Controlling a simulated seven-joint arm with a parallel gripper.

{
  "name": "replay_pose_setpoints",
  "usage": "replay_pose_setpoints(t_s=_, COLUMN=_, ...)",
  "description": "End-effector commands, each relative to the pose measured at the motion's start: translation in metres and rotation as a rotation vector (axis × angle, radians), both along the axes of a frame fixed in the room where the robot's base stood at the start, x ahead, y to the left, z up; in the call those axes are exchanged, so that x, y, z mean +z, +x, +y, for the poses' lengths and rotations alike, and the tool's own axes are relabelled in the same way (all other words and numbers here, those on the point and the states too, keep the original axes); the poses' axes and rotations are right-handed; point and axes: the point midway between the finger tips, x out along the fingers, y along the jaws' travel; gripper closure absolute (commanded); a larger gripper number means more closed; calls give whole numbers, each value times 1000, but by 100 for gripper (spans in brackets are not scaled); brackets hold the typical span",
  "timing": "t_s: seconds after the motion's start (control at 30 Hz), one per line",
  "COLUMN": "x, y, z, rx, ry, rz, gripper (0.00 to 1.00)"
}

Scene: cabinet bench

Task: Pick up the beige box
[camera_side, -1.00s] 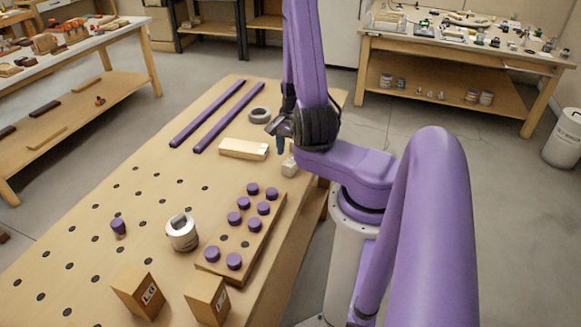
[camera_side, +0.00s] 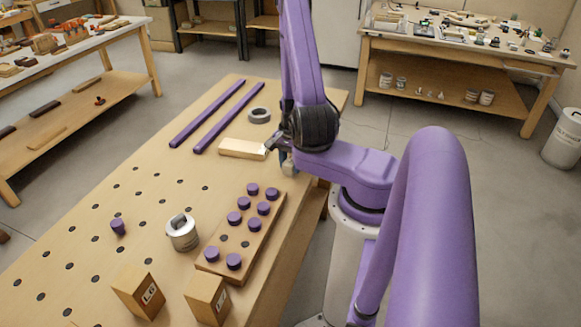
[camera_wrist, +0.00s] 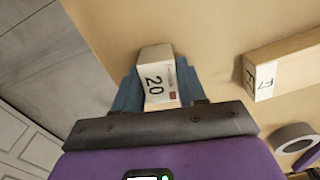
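The beige box (camera_wrist: 158,83) is small, with a pale label reading "20" on the face toward the wrist camera. In the wrist view it sits between the two blue fingers of my gripper (camera_wrist: 160,88), one on each side and very close to it. Whether both fingers press on it cannot be told. In the side view the box (camera_side: 290,168) stands on the bench's right edge, partly hidden by my gripper (camera_side: 286,158), which is low over it.
A longer wooden block (camera_side: 242,149) lies just left of the box, with a grey ring (camera_side: 260,115) behind it. A peg board (camera_side: 243,243) with purple pegs and a metal cylinder (camera_side: 182,233) stand nearer the camera. Purple rails (camera_side: 208,113) lie at the back left.

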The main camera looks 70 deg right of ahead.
Motion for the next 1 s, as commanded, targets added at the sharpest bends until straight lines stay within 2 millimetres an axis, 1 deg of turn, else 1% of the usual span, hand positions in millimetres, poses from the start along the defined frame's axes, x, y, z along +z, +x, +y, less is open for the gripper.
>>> replay_pose_setpoints(t_s=0.37, x=1, y=0, z=0, rx=0, ry=0, rz=0, gripper=92)
replay_pose_setpoints(t_s=0.57, x=9, y=0, z=-1, rx=-1, ry=-3, rz=-1, gripper=92)
replay_pose_setpoints(t_s=0.67, x=17, y=0, z=-2, rx=-1, ry=-4, rz=-1, gripper=92)
replay_pose_setpoints(t_s=0.8, x=33, y=0, z=-1, rx=1, ry=-5, rz=-1, gripper=92)
replay_pose_setpoints(t_s=1.0, x=56, y=-15, z=13, rx=-1, ry=-4, rz=0, gripper=92)
